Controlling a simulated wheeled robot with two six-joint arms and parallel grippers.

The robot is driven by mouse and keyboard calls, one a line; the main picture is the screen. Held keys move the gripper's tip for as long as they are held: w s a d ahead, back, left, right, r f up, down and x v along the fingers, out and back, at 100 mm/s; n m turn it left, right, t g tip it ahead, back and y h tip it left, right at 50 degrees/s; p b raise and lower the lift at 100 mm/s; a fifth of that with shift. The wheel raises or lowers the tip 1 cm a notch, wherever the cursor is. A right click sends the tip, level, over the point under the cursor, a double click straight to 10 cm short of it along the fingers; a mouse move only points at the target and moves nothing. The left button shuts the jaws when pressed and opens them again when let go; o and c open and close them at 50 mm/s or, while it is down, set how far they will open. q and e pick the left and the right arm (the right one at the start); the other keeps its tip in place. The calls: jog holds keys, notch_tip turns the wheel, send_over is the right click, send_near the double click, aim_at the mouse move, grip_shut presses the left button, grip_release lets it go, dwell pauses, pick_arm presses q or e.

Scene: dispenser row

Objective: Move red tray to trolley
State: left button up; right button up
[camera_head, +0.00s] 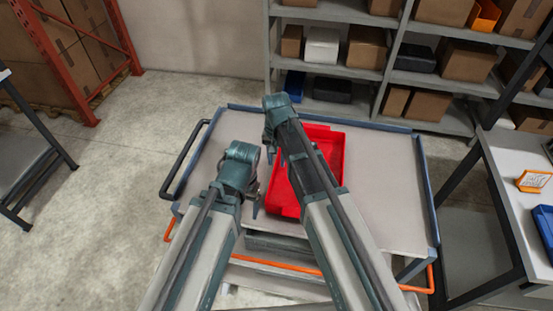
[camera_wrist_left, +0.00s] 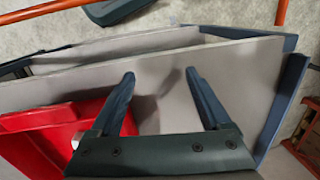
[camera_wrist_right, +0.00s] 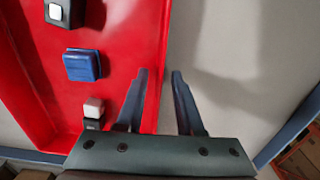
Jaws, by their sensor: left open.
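The red tray (camera_head: 323,150) lies on the top of the grey trolley (camera_head: 385,190), partly hidden by my arms. My left gripper (camera_head: 252,200) is open, beside the tray's left side; in the left wrist view its fingers (camera_wrist_left: 159,76) are over bare grey surface, with the tray (camera_wrist_left: 35,145) to the left. My right gripper (camera_head: 276,158) is by the tray's left edge. In the right wrist view its fingers (camera_wrist_right: 159,75) stand somewhat apart, either side of the tray's edge; whether they press on it is unclear. The tray holds a blue block (camera_wrist_right: 82,65) and small dark items.
A black handle (camera_head: 183,160) is on the trolley's left side. Grey shelving (camera_head: 345,105) with boxes stands behind.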

jog(key=shift+r, duration=0.1)
notch_tip(320, 180, up, 12)
jog(key=p, duration=1.2)
pick_arm(q)
notch_tip(320, 180, up, 12)
jog(key=shift+r, duration=0.15)
pick_arm(e)
jog(key=s+d+n+h, duration=0.1)
jog(key=s+n, duration=0.6)
jog(key=s, duration=1)
jog(key=shift+s+r, duration=0.15)
jog(key=shift+s, duration=0.15)
